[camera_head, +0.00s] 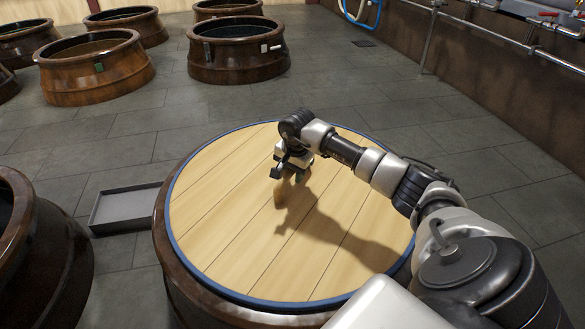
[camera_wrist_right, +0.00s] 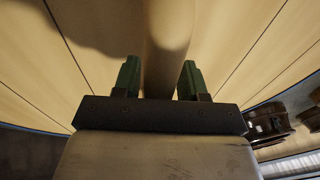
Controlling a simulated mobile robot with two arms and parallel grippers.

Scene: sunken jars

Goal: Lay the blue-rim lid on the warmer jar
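The blue-rim lid (camera_head: 225,245), round with pale wooden planks, covers a large brown jar (camera_head: 178,290) directly in front of me. A wooden handle (camera_head: 280,193) stands up near the lid's middle. My right gripper (camera_head: 288,172) is at this handle, reaching in from the right. In the right wrist view, its green fingers (camera_wrist_right: 158,82) stand apart on either side of the handle (camera_wrist_right: 165,45), with a visible gap on the right side. My left gripper is not in view. I cannot tell from the pictures which jar is the warmer one.
A brown jar (camera_head: 50,270) stands close at the lower left. A shallow grey tray (camera_head: 125,208) lies on the floor beside the lidded jar. Several open jars stand farther back, including one (camera_head: 235,70) with a white tag. Pipes (camera_head: 480,32) run along the right wall. Tiled floor between is clear.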

